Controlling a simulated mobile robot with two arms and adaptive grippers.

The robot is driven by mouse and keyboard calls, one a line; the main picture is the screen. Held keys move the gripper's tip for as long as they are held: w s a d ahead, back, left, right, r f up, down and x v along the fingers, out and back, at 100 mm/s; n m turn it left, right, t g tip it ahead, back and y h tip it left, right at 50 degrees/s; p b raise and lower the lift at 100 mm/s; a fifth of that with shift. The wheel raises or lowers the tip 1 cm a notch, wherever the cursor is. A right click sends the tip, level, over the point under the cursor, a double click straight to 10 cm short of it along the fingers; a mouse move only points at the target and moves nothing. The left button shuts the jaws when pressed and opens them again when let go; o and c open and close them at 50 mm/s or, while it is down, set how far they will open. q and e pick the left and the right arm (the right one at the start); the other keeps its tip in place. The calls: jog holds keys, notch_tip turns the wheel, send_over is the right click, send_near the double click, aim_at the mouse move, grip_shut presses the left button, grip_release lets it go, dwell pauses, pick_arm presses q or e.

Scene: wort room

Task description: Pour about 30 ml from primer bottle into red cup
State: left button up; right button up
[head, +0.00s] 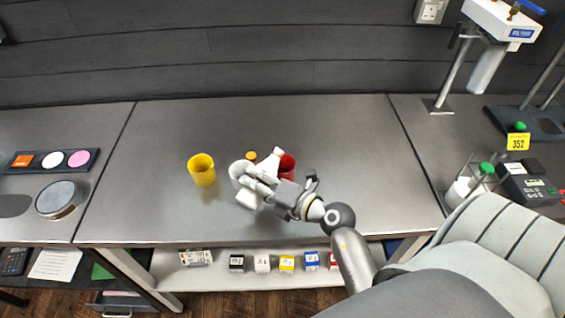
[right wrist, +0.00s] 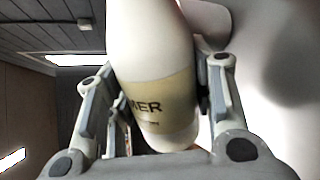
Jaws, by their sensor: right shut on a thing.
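The red cup (head: 288,168) stands on the grey bench in the head view, partly hidden behind my right gripper and a white bottle. My right gripper (head: 262,176) is shut on the white primer bottle (head: 249,198). In the right wrist view the bottle (right wrist: 158,85) sits between the fingers, with a tan label whose visible letters read "MER". In the head view the bottle looks tilted, its narrow end beside the red cup's rim. I cannot tell whether liquid is flowing. My left gripper is not in view.
A yellow cup (head: 202,170) stands to the left of the gripper. A small orange-topped thing (head: 251,156) shows just behind the gripper. A dark tray with coloured discs (head: 52,160) lies far left. A stand (head: 440,105) is at back right. The bench's middle back is clear.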

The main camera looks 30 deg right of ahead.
aim_at(264, 166)
dwell(0.9)
